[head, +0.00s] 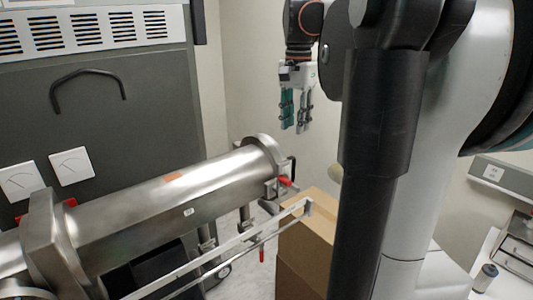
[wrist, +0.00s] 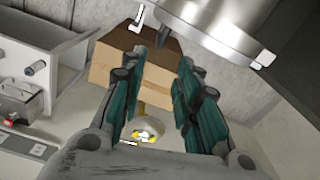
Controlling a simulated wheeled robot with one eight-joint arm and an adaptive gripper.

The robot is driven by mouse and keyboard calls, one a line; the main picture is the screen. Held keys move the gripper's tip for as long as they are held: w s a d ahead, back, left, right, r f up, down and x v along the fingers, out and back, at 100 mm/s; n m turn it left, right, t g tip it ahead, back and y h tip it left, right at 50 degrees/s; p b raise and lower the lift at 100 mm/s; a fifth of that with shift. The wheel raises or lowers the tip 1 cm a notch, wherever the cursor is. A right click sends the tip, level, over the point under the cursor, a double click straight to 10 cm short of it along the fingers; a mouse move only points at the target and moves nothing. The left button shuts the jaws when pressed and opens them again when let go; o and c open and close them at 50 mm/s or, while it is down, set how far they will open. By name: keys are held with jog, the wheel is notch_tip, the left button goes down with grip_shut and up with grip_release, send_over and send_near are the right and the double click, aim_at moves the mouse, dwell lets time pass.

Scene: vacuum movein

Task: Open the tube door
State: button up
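The steel tube (head: 170,205) lies horizontally across the left and middle of the head view. Its round flanged end (head: 264,150) faces right, and the door's face is mostly turned away there. A red-tipped handle (head: 285,181) sits at that end. In the wrist view, the rounded metal end of the tube (wrist: 220,18) fills the top, with small pale fittings on its rim. My gripper (head: 296,122) hangs pointing down, beyond and above the tube end, apart from it. In the wrist view its teal fingers (wrist: 158,100) are spread with nothing between them.
A cardboard box (head: 310,235) stands on the floor below the tube end; it also shows in the wrist view (wrist: 130,68). A metal rail (head: 240,240) runs along the tube's near side. A dark cabinet (head: 120,120) stands behind the tube. Open space surrounds my gripper.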

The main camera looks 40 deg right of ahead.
send_near(292, 178)
jog(key=f, duration=0.5)
jog(key=shift+w+d+f+p, duration=0.1)
jog(key=shift+d+f+p, duration=0.15)
jog(key=shift+p, duration=0.15)
grip_shut()
